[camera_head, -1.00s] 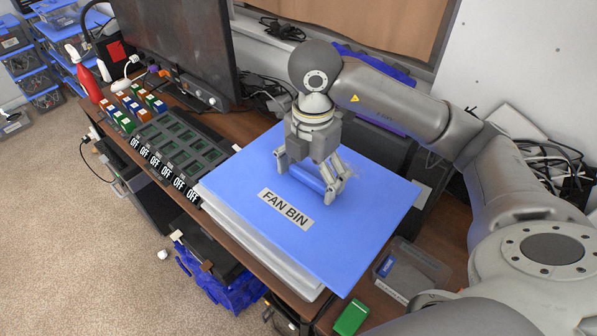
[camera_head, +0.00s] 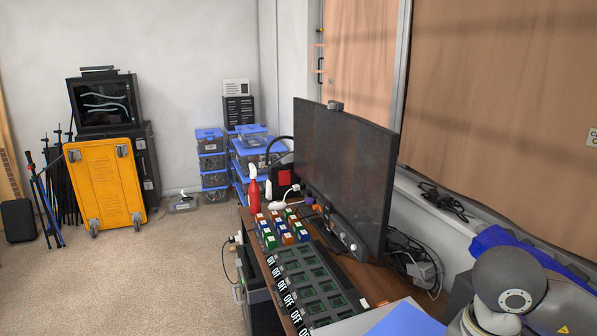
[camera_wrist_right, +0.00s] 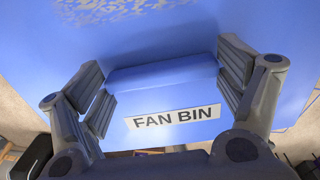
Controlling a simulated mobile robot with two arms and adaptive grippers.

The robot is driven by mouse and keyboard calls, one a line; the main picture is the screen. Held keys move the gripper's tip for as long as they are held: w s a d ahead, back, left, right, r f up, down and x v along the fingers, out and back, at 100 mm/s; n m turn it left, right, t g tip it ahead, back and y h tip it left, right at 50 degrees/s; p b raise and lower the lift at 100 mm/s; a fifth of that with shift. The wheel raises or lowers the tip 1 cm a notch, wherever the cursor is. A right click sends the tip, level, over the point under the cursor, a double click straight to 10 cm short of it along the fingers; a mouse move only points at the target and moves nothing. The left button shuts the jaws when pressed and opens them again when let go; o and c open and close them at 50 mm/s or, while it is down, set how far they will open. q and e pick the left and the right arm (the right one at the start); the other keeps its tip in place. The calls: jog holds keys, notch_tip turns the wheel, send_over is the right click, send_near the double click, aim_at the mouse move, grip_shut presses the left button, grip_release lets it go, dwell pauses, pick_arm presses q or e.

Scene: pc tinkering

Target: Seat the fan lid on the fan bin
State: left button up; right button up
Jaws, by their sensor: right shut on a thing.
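The blue fan lid (camera_wrist_right: 200,25) fills most of the right wrist view, with a white "FAN BIN" label (camera_wrist_right: 174,118) on it. My right gripper (camera_wrist_right: 163,80) is shut on the raised blue handle of the lid, one finger at each end. In the head view only a blue corner of the lid (camera_head: 405,322) shows at the bottom edge. The fan bin's body is out of sight, so I cannot tell how the lid sits on it. My left gripper is not in view.
A monitor (camera_head: 340,175) stands behind a row of "OFF" switch modules (camera_head: 290,300) on the desk. Small coloured blocks (camera_head: 283,228) and a red bottle (camera_head: 254,197) stand at the far end. A yellow cart (camera_head: 104,185) and carpet (camera_head: 150,270) are at the left.

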jog(key=n, duration=0.6)
jog(key=shift+w+a+f+n, duration=0.1)
jog(key=shift+a+f+n, duration=0.2)
jog(key=shift+a+f, duration=0.1)
jog(key=n, duration=0.5)
jog(key=shift+a+f, duration=0.3)
jog(key=shift+a, duration=0.05)
jog(key=n, duration=0.6)
jog(key=shift+w+a+f+n, duration=0.15)
jog(key=shift+a+f+n, duration=0.15)
jog(key=shift+a+f, duration=0.1)
jog(key=n, duration=0.5)
jog(key=shift+a+f, duration=0.2)
jog(key=shift+f, duration=0.15)
jog(key=n, duration=0.6)
jog(key=shift+a+f+n, duration=0.25)
jog(key=shift+f+n, duration=0.05)
jog(key=shift+f, duration=0.1)
jog(key=n, duration=0.5)
jog(key=shift+a+f, duration=0.25)
jog(key=shift+f, duration=0.1)
jog(key=n, duration=0.4)
jog(key=f+n, duration=0.1)
jog(key=n, duration=0.1)
jog(key=shift+a+n, duration=0.2)
jog(key=shift+n, duration=0.1)
jog(key=n, duration=0.4)
jog(key=shift+a+f+n, duration=0.15)
jog(key=shift+f+n, duration=0.15)
jog(key=shift+n, duration=0.1)
